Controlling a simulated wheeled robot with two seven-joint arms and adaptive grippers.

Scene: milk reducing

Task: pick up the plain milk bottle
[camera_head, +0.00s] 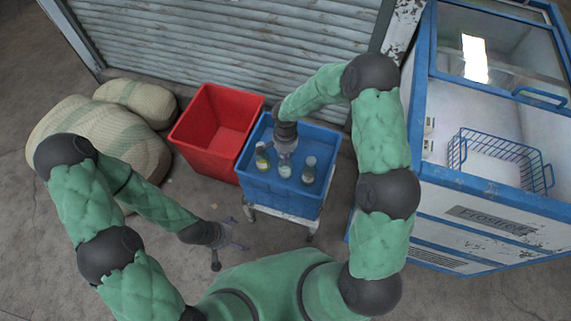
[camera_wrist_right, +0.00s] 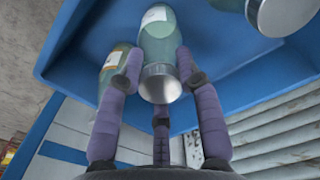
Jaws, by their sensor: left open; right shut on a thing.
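Three pale bottles stand in the blue crate. My right gripper (camera_head: 286,158) points down over the middle bottle (camera_head: 286,171). In the right wrist view its fingers (camera_wrist_right: 160,88) are shut around this bottle (camera_wrist_right: 157,45), near its silver cap; a mostly white label shows on its side. A bottle with a yellowish label (camera_head: 262,156) stands to its left, also seen in the wrist view (camera_wrist_right: 112,68). Another bottle (camera_head: 309,171) stands to its right. I cannot read which bottle is plain. My left gripper (camera_head: 238,234) is open and empty, low over the floor.
The blue crate (camera_head: 323,188) rests on a light stand. A red bin (camera_head: 203,143) stands beside it on the left, with stuffed sacks (camera_head: 92,132) beyond. A blue-and-white freezer (camera_head: 478,208) with a wire basket (camera_head: 497,160) stands on the right. A shutter closes the back.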

